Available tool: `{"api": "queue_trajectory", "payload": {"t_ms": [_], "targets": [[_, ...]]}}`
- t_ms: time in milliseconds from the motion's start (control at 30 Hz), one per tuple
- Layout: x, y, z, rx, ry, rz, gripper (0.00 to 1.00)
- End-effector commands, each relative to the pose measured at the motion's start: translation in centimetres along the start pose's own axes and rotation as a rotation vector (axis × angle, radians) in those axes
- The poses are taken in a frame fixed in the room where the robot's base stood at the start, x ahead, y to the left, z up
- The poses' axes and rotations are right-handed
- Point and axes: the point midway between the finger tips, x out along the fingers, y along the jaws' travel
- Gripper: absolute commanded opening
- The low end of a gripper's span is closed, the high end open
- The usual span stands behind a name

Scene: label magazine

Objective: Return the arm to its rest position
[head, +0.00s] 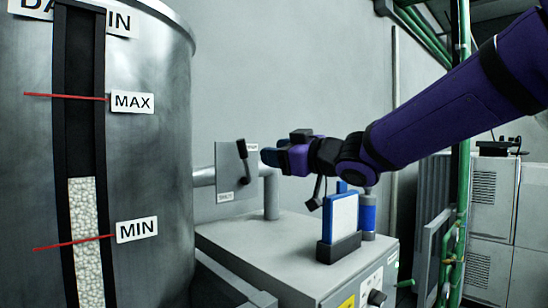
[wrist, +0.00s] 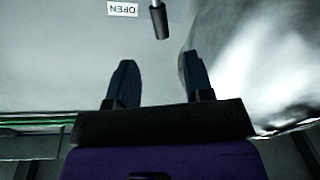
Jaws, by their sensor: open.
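My purple arm (head: 440,110) reaches in from the upper right of the head view. My gripper (head: 269,157) points left, above the grey machine cabinet and to the right of a black lever handle (head: 243,150) on a labelled plate. In the wrist view the two dark blue fingers of my gripper (wrist: 158,58) stand apart with nothing between them. A dark lever end (wrist: 159,22) shows beyond the fingertips, clear of them, beside an upside-down OPEN label (wrist: 123,10).
A large metal tank (head: 155,180) with MAX and MIN marks stands at left. On the grey cabinet (head: 285,255) a blue-framed white panel (head: 343,217) stands in a dark holder, with a blue cylinder (head: 368,212) behind it, both below my arm. Green pipes (head: 463,150) rise at right.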

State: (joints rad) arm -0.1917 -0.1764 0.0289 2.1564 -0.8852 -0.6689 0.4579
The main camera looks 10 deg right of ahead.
Motion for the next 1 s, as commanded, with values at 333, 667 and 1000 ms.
{"api": "queue_trajectory", "payload": {"t_ms": [333,667,1000], "targets": [[-3.1,2.2,1.1,0.020,-0.114,0.146,0.47],[-16.4,4.2,7.1,0.199,-0.569,0.502,0.47],[-30.0,-3.6,13.0,0.519,-1.036,0.555,0.47]]}}
